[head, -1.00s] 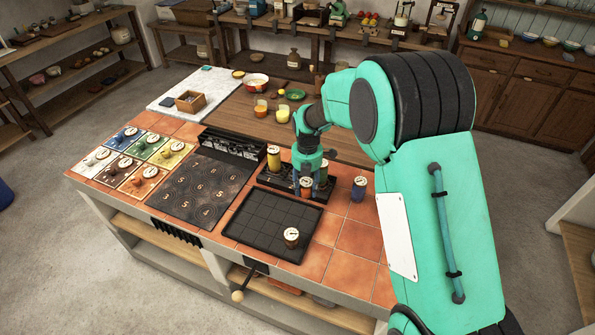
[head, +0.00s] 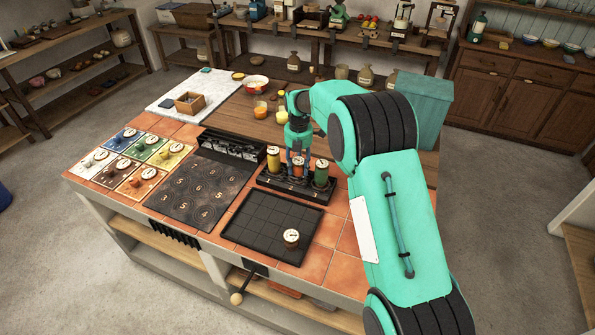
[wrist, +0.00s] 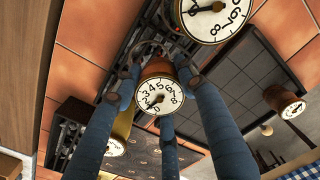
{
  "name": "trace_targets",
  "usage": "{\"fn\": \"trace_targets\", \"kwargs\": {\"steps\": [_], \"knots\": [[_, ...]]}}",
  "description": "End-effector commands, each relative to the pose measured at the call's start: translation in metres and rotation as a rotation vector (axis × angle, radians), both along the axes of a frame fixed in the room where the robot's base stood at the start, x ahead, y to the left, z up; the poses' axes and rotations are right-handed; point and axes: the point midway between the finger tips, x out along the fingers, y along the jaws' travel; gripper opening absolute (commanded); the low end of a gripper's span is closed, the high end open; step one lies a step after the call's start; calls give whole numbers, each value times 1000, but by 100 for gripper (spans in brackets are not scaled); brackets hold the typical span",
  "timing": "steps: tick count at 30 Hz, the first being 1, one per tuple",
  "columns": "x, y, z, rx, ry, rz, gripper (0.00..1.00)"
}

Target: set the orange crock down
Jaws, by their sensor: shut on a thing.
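The orange crock (head: 297,175) stands between the yellow crock (head: 273,160) and the green crock (head: 321,174) at the black rack (head: 267,183). My gripper (head: 296,158) comes down from above and is shut on the orange crock. In the wrist view my blue fingers surround the orange crock (wrist: 161,72), and its white dial lid shows between them. The orange crock looks upright, with its lid about level with its neighbours. Its bottom is hidden, so I cannot tell whether it touches the rack.
A black gridded tray (head: 255,228) lies in front of the rack with a brown crock (head: 291,240) on its right part. A dark numbered board (head: 190,190) and coloured cards (head: 130,160) lie to the left. Small bowls (head: 256,82) stand behind. My arm covers the counter's right side.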

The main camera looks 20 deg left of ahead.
Motion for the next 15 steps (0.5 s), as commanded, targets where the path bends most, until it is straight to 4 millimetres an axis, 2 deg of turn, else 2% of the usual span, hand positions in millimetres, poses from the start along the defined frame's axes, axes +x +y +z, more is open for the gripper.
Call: {"fn": "trace_targets", "kwargs": {"steps": [6,15], "knots": [[14,9,-1,1,-1,0,6],[15,11,-1,0,0,0,6]]}}
